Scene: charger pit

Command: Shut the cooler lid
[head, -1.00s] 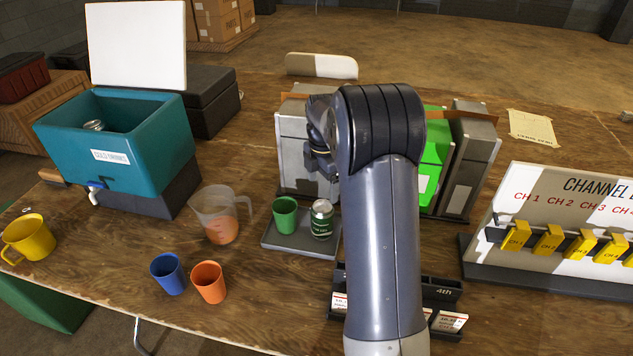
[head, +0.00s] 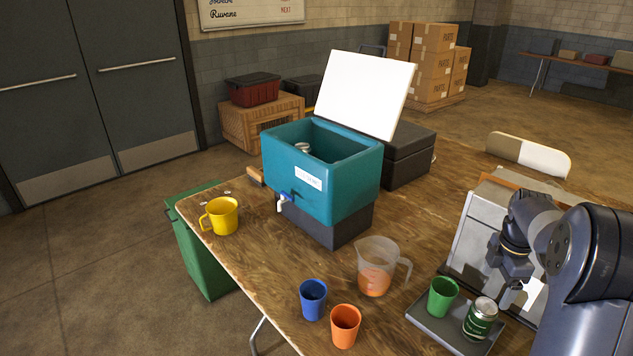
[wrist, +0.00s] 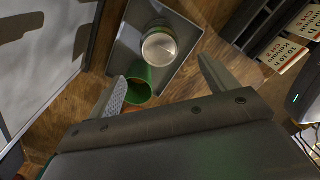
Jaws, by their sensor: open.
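The teal cooler (head: 345,187) stands on a dark base on the wooden table, in the middle of the head view. Its white lid (head: 354,92) is raised and leans back behind the open top. A silver can top (head: 303,148) shows inside. My gripper (head: 512,292) is at the right of the head view, well apart from the cooler, and points down by the grey tray. In the wrist view my gripper (wrist: 165,82) has its two fingers spread with nothing held between them. The cooler does not show in the wrist view.
A measuring jug (head: 376,272) with orange liquid, a blue cup (head: 313,299) and an orange cup (head: 345,326) stand in front of the cooler. A yellow mug (head: 221,216) is to its left. The grey tray (head: 437,335) holds a green cup (head: 442,297) and a can (head: 480,320).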

